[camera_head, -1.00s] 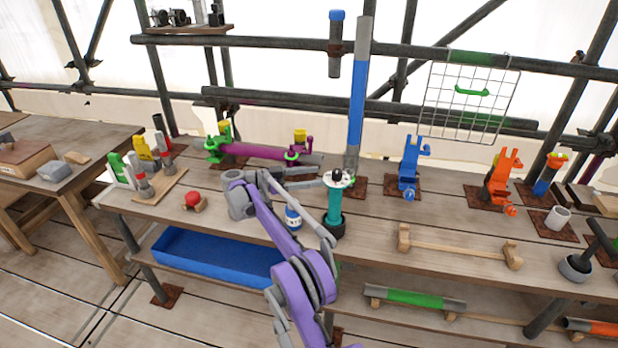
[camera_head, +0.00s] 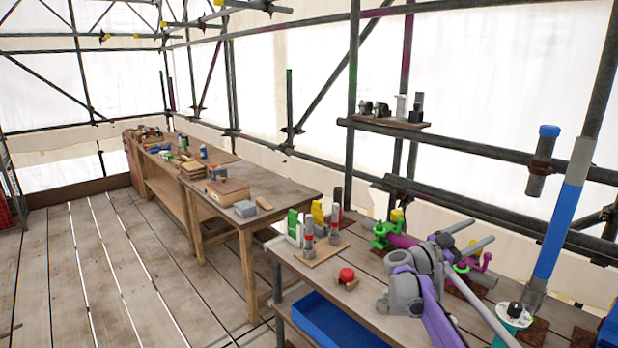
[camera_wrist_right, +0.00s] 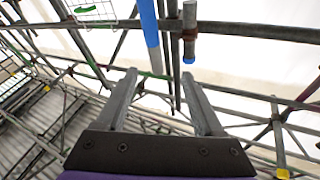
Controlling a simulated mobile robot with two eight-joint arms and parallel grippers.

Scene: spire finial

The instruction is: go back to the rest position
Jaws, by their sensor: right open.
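My right gripper (camera_head: 484,231) is at the right of the head view, above the near workbench, at the end of my purple and grey arm. Its two grey fingers are apart and point right and away. The right wrist view also shows my right gripper (camera_wrist_right: 159,73), with open jaws and no object held between them. A blue pole (camera_wrist_right: 149,35) and scaffold tubes show beyond the fingers there. My left gripper is in neither view.
The near workbench holds a red button (camera_head: 347,275), a teal cylinder (camera_head: 513,320) and a green clamp (camera_head: 380,235). A grey-and-blue pole (camera_head: 565,215) rises at right. A blue bin (camera_head: 330,322) sits below. Further benches stand at left beside open plank floor (camera_head: 120,270).

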